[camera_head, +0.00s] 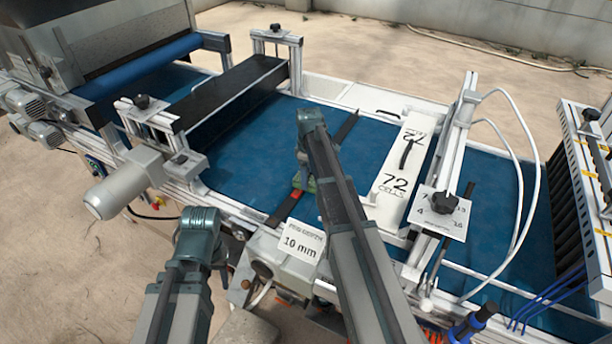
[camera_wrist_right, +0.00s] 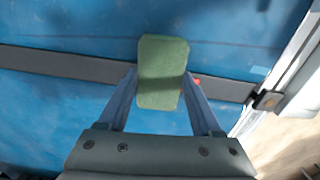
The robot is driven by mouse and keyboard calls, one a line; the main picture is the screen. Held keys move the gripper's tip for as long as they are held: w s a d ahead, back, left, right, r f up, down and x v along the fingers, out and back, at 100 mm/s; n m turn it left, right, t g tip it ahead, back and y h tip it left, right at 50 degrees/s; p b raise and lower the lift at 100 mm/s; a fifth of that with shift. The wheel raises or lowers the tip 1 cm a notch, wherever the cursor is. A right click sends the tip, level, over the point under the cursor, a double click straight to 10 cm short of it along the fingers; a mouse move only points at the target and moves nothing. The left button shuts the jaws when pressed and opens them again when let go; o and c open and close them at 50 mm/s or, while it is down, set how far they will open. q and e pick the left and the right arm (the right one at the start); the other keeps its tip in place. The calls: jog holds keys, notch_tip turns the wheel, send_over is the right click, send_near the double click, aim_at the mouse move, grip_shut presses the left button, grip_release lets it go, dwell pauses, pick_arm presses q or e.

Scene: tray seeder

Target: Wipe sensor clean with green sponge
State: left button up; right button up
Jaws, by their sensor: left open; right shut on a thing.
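My right gripper (camera_wrist_right: 160,80) is shut on the green sponge (camera_wrist_right: 161,60), a rounded block held between its two fingertips. In the right wrist view the sponge is over a dark strip (camera_wrist_right: 60,62) crossing the blue belt; I cannot tell whether it touches it. A small red spot shows beside the sponge. In the head view my right arm covers most of the sponge (camera_head: 309,185). The sensor cannot be clearly made out; the red spot may belong to it. My left gripper (camera_head: 200,225) is at the lower left, in front of the machine, its fingers not clearly visible and apart from the sponge.
The blue belt (camera_head: 240,150) runs across the machine. A white "72 cells" plate (camera_head: 405,165) and a metal gantry with white hoses stand to the right. A "10 mm" label (camera_head: 301,243) is on the near side. A black roller housing (camera_head: 235,88) spans the belt at left.

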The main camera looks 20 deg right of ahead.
aim_at(297, 175)
jog(key=shift+w+a, duration=1.45)
jog(key=shift+w, duration=0.15)
notch_tip(297, 175, up, 6)
jog(key=p, duration=0.6)
jog(key=shift+s, duration=0.1)
notch_tip(297, 175, up, 3)
jog(key=p, duration=0.3)
